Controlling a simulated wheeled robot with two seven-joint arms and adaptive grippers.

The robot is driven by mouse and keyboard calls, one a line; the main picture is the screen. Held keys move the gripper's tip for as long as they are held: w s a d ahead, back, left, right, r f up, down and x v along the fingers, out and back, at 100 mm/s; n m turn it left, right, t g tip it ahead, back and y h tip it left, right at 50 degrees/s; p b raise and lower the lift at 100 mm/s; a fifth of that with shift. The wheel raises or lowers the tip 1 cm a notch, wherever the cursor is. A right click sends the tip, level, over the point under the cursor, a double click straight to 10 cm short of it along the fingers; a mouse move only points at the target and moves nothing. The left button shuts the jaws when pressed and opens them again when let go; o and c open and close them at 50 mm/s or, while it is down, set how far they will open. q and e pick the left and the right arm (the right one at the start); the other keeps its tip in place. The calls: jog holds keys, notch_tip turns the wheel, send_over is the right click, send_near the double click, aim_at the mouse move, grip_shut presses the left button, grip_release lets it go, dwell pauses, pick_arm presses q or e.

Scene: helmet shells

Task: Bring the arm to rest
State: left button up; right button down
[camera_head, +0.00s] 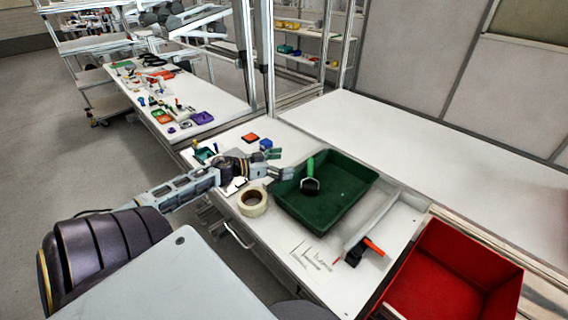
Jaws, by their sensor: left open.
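My left arm reaches in from the left across the white workbench (300,250). Its gripper (277,163) is open with nothing visible between its fingers. It is by the far left corner of a dark green tray (335,213), seemingly above the bench. A tool with a bright green handle (310,170) and a dark end lies in the tray, to the right of the gripper. My right gripper is not in view.
A tape roll (253,202) lies just below the left wrist. A red bin (455,275) stands at the lower right. An orange and black tool (372,246) lies by the tray. Small orange (250,137) and blue (266,144) blocks sit beyond the gripper.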

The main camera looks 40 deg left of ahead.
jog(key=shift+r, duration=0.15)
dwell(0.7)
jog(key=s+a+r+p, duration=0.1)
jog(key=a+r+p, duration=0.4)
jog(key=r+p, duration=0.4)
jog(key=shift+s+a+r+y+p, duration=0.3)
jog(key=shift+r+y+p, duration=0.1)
jog(key=shift+p, duration=0.15)
